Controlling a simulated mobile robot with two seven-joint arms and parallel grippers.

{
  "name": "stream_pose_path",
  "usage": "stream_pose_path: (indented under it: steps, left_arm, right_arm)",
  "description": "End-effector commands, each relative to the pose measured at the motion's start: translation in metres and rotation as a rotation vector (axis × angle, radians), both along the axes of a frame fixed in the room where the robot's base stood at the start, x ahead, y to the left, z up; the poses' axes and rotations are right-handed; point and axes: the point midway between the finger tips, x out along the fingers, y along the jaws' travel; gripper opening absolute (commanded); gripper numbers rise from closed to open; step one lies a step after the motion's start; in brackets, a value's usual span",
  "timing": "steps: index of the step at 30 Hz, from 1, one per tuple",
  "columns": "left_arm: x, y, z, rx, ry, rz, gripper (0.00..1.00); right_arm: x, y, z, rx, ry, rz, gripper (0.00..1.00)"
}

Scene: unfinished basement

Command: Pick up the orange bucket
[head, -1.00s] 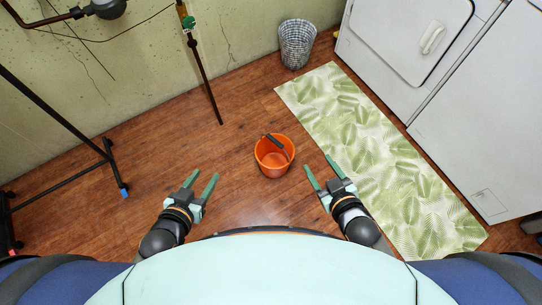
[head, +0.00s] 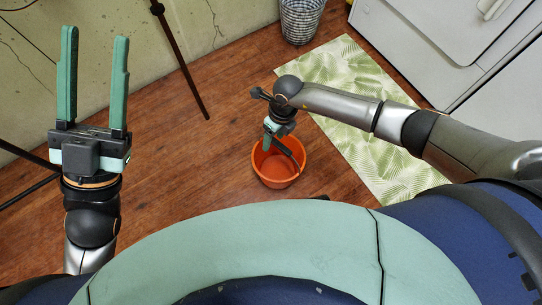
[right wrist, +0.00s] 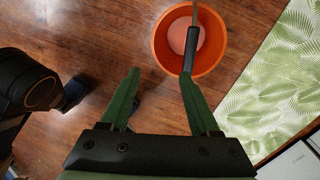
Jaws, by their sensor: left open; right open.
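The orange bucket (head: 277,171) stands upright on the wooden floor in the middle of the head view. Its handle, with a dark grip (head: 285,152), lies across the opening. My right gripper (head: 268,143) points down at the bucket's far rim and partly covers it. In the right wrist view the bucket (right wrist: 160,42) lies beyond the open fingers (right wrist: 157,95), and the dark handle grip (right wrist: 190,48) is just ahead of the right-hand finger. I cannot tell whether they touch. My left gripper (head: 92,78) is raised at the left, open and empty, away from the bucket.
A green leaf-patterned mat (head: 350,125) lies right of the bucket, beside white appliances (head: 440,40). A patterned basket (head: 301,18) stands by the back wall. A dark pole (head: 182,65) reaches the floor left of centre. The floor left of the bucket is clear.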

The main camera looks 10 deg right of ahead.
Motion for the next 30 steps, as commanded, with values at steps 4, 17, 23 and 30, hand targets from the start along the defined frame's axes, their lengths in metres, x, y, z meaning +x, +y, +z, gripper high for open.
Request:
stream_pose_path:
  steps: [4,17,23,30]
  left_arm:
    - [-0.01,-0.001,0.0,-0.004,-0.055,-0.015,0.5]
    - [-0.009,-0.005,-0.035,-0.02,-0.03,-0.043,0.5]
    - [-0.009,-0.005,-0.04,-0.016,-0.027,-0.042,0.5]
    - [-0.008,-0.007,-0.066,0.002,-0.026,-0.036,0.5]
  right_arm:
    - [0.02,-0.034,-0.012,-0.141,-0.046,0.026,0.62]
    - [0.021,-0.036,-0.077,-0.154,-0.049,0.027,0.62]
    - [0.021,-0.035,-0.086,-0.152,-0.05,0.029,0.62]
    - [0.018,-0.028,-0.119,-0.151,-0.048,0.028,0.62]
